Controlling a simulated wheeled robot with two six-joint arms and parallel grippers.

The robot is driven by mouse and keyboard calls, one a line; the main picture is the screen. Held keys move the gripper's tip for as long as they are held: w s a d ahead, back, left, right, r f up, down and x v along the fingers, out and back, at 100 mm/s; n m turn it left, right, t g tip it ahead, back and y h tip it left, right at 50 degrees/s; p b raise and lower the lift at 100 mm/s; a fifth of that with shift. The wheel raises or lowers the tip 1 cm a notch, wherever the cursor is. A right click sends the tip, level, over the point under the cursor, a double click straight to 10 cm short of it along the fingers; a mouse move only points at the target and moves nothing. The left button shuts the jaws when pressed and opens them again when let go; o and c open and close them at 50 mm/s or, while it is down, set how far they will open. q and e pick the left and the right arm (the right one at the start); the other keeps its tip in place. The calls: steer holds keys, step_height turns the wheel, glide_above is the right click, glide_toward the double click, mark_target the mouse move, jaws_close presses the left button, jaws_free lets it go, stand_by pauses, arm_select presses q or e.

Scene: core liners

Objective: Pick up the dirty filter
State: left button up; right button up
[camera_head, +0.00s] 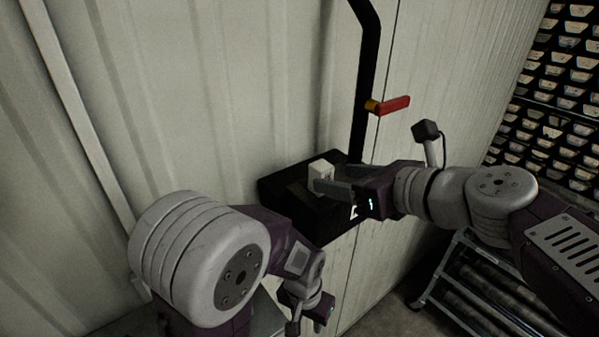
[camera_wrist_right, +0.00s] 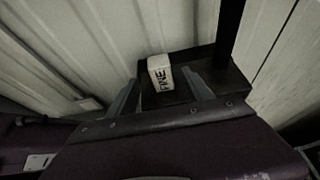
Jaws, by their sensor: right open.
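A small white block (camera_head: 320,174), the likely filter, stands on a black box-like holder (camera_head: 300,212) against the wall. In the right wrist view the block (camera_wrist_right: 160,73) carries dark letters that seem to read "FINE". I see no clear dirt on it. My right gripper (camera_head: 334,179) is open, with its fingers level with the block and pointing at it. In the right wrist view the block shows between the fingertips (camera_wrist_right: 161,78); I cannot tell whether they touch it. My left gripper (camera_head: 316,304) hangs low, away from the block; its jaws are not clear.
A black vertical pipe (camera_head: 368,60) rises behind the holder, with a red-handled valve (camera_head: 393,105) above it. Pale corrugated wall (camera_head: 230,80) fills the left and back. A rack of trays (camera_head: 565,90) stands far right, and a metal rack with tubes (camera_head: 480,290) lower right.

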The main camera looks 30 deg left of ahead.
steer(key=x, duration=0.3)
steer(key=f+b+x, duration=0.1)
steer(key=x, duration=0.2)
steer(key=shift+d, duration=0.1)
steer(key=shift+w, duration=0.1)
steer(key=shift+d+r, duration=0.1)
steer(key=shift+d, duration=0.1)
steer(key=shift+a, duration=0.35)
steer(key=c, duration=0.8)
steer(key=shift+a, duration=0.1)
steer(key=c, duration=0.5)
arm_select(q)
steer(key=shift+s+d+f, duration=0.2)
steer(key=shift+d, duration=0.3)
steer(key=shift+s+d+f, duration=0.15)
steer(key=shift+s+d, duration=0.05)
steer(key=shift+d, duration=0.25)
